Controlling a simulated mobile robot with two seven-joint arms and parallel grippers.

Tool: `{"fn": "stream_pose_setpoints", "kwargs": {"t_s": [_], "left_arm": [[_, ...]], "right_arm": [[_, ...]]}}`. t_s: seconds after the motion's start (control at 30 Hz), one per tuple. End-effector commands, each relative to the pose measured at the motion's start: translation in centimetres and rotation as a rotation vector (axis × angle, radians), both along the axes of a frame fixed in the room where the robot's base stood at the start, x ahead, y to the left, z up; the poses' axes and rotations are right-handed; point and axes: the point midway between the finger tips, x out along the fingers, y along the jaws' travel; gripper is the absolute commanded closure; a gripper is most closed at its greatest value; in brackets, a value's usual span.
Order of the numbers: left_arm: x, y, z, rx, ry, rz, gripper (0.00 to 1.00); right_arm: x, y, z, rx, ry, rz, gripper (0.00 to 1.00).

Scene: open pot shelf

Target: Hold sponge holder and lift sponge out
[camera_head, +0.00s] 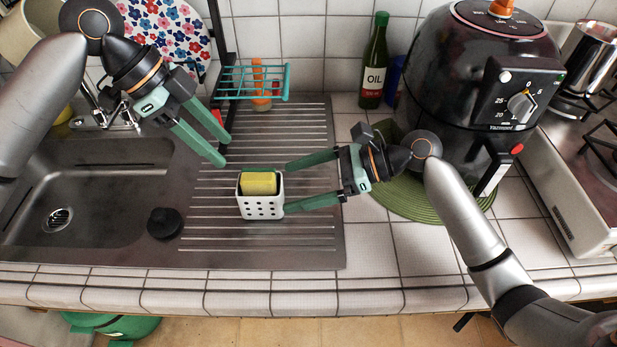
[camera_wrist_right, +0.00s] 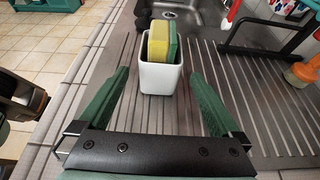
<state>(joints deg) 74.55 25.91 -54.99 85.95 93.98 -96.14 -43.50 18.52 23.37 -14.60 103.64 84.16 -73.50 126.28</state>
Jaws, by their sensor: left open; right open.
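The white sponge holder (camera_head: 262,207) stands upright on the ribbed metal drainboard, with holes in its front wall. A yellow sponge (camera_head: 258,183) with a green side stands inside it and sticks out above the rim. In the right wrist view the holder (camera_wrist_right: 158,79) and sponge (camera_wrist_right: 158,44) are just ahead, between the lines of the fingers. My right gripper (camera_head: 285,187) is open, coming from the right, its fingertips close beside the holder. Whether they touch it I cannot tell. My left gripper (camera_head: 225,150) is open and empty, above and left of the holder.
The sink (camera_head: 95,190) with a black plug (camera_head: 164,222) lies left. A turquoise rack (camera_head: 255,82) stands behind the drainboard (camera_head: 300,235). An oil bottle (camera_head: 374,62) and a black air fryer (camera_head: 470,90) on a green mat (camera_head: 405,200) stand right. The front drainboard is clear.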

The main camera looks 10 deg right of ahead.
Motion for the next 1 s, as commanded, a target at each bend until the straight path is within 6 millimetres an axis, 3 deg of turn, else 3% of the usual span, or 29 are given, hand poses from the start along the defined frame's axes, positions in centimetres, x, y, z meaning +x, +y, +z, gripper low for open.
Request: {"fn": "stream_pose_setpoints", "kwargs": {"t_s": [0.3,0.5,0.7,1.0], "left_arm": [[0.0,0.0,0.0,0.0,0.0,0.0,0.5],[0.0,0.0,0.0,0.0,0.0,0.0,0.5],[0.0,0.0,0.0,0.0,0.0,0.0,0.5],[0.0,0.0,0.0,0.0,0.0,0.0,0.5]], "right_arm": [[1.1,5.7,-2.2,0.004,-0.003,0.003,0.0],[1.6,8.4,-3.4,0.003,-0.002,0.003,0.0],[1.9,9.6,-4.0,0.001,-0.004,0.002,0.0],[1.9,9.8,-4.1,0.0,-0.005,0.002,0.0]]}}
